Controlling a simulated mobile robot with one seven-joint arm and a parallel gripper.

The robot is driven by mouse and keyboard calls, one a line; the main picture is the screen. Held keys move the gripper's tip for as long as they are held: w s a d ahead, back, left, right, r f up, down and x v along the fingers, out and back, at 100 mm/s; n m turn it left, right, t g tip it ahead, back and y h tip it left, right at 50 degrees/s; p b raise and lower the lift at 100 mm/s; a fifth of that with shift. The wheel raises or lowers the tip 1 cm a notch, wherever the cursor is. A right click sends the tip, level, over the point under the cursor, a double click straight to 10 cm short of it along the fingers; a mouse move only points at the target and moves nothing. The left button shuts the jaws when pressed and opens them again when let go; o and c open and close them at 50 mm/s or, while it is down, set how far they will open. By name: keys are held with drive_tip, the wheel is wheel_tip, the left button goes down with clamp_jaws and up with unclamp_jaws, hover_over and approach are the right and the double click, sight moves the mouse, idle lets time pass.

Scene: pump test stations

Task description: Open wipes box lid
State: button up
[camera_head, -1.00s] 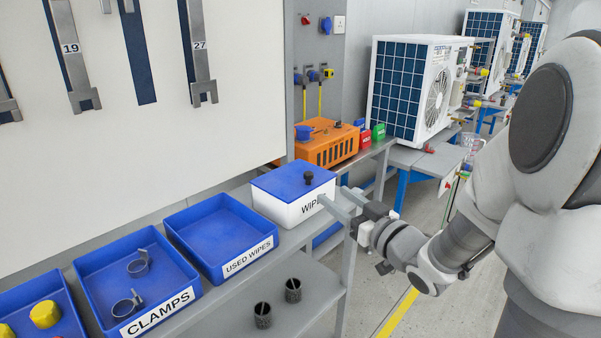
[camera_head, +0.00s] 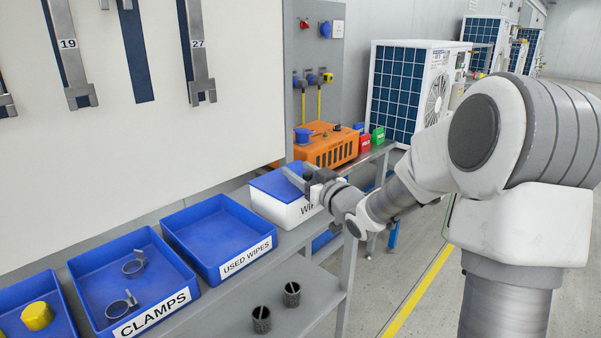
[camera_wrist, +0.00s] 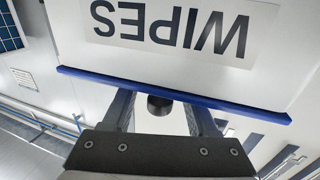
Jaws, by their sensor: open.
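The wipes box (camera_head: 272,207) is white with a blue lid (camera_head: 270,184) lying shut on it, on the grey bench. In the wrist view the box (camera_wrist: 255,30) appears upside down with its WIPES label, and the lid (camera_wrist: 90,77) shows as a blue strip. The lid's dark knob (camera_wrist: 160,104) shows between my two fingers there, with gaps on both sides. My gripper (camera_head: 301,175) is open at the lid's top, its fingers either side of the knob. In the head view the gripper hides the knob and part of the box's right side.
The USED WIPES tray (camera_head: 215,262) stands close left of the box, then the CLAMPS tray (camera_head: 180,318) with two clamps. An orange case (camera_head: 330,148) stands just behind the box. Dark cups (camera_head: 291,294) are on the lower shelf.

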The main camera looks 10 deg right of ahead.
clamp_jaws()
idle(1.4)
